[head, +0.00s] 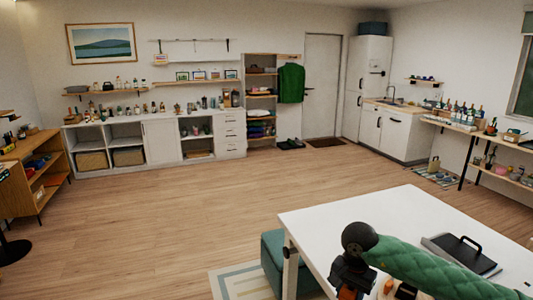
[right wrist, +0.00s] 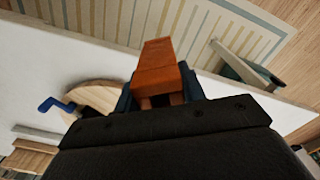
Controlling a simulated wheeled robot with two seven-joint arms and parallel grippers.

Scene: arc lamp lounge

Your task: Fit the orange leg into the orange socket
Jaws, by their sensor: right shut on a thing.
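In the right wrist view, my right gripper (right wrist: 163,92) is shut on the orange leg (right wrist: 165,65), a blocky orange-brown piece that points away from the wrist, its far end free. The leg appears over the white table's edge, with the rug below beyond it. In the head view, my right gripper (head: 349,283) is at the bottom, over the table's near part, with a bit of orange (head: 347,294) at it. I cannot make out the orange socket in either view. My left gripper is not in view.
The white table (head: 400,215) bears a black clipboard-like tray (head: 462,254). In the right wrist view, a round wooden piece (right wrist: 98,96) and a blue crank-shaped thing (right wrist: 56,105) are left of the leg. A teal bench (head: 272,255) stands beside the table. Open floor lies beyond.

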